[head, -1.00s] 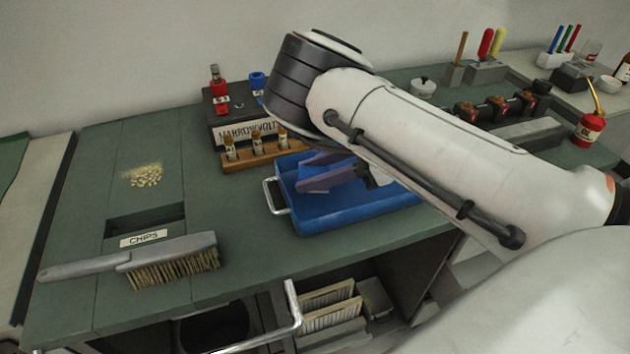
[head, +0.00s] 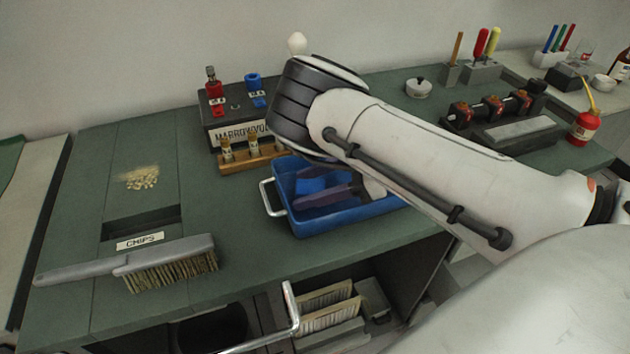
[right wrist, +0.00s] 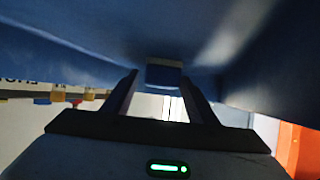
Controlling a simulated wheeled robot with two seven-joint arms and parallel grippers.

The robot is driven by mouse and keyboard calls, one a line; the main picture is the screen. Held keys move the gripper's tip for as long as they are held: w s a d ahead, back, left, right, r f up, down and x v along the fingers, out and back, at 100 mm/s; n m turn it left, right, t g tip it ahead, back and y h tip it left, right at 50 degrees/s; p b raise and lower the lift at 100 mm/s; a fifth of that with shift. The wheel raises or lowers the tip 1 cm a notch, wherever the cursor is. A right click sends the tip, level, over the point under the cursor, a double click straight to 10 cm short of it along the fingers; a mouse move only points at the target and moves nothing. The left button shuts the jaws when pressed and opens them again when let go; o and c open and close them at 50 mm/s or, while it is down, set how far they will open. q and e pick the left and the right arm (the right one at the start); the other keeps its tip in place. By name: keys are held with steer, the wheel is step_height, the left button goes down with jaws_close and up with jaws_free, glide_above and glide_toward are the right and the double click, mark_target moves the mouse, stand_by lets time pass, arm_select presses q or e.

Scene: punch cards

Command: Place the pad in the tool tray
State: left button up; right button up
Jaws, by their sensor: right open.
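The blue tool tray (head: 330,228) with a metal handle stands on the green bench in the head view. My right gripper (head: 318,184) reaches down inside it, partly hidden by my forearm. A small blue block (head: 311,185), which looks like the pad, shows between the dark fingers. In the right wrist view the blue block (right wrist: 164,75) sits between the tips of my right gripper (right wrist: 160,82), with gaps at its sides. The fingers are open. Whether the block rests on the tray floor is unclear. My left gripper is not in view.
A wooden rack (head: 250,158) with small bottles and a labelled box (head: 225,130) stand just behind the tray. A brush (head: 165,262) lies at the front left. A whetstone-like block (head: 520,132) lies to the right. The bench left of the tray is mostly clear.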

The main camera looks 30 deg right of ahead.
steer(key=shift+r, duration=0.3)
steer(key=v, duration=1.2)
steer(key=shift+f+b, duration=0.15)
steer(key=shift+b, duration=0.2)
